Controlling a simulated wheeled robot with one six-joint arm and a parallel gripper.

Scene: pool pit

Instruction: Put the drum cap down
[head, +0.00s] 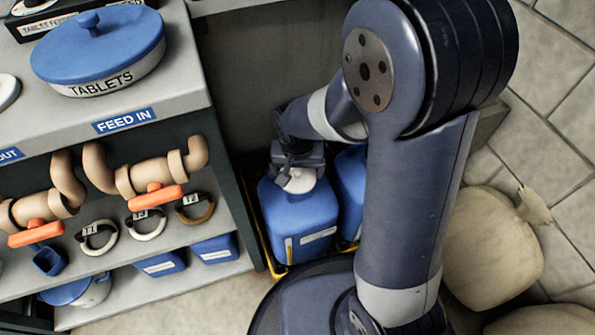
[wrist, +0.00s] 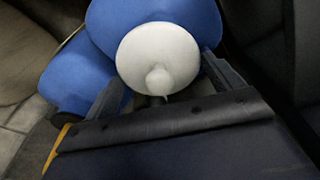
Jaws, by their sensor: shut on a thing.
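The drum cap (wrist: 150,50) is a round white disc with a small knob. In the wrist view my gripper (wrist: 163,68) is shut on it, one finger at each side. In the head view the cap (head: 298,181) shows below my gripper (head: 297,165), right over the top of a blue drum (head: 300,222). I cannot tell whether the cap touches the drum. The drum's mouth is hidden. The blue drum also shows behind the cap in the wrist view (wrist: 190,15).
A second blue drum (head: 351,180) stands to the right, partly behind my arm. Both stand in a yellow-edged tray (head: 268,262). A shelf unit (head: 185,118) with pipes and valves is at left. Tan sacks (head: 492,245) lie on the tiled floor at right.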

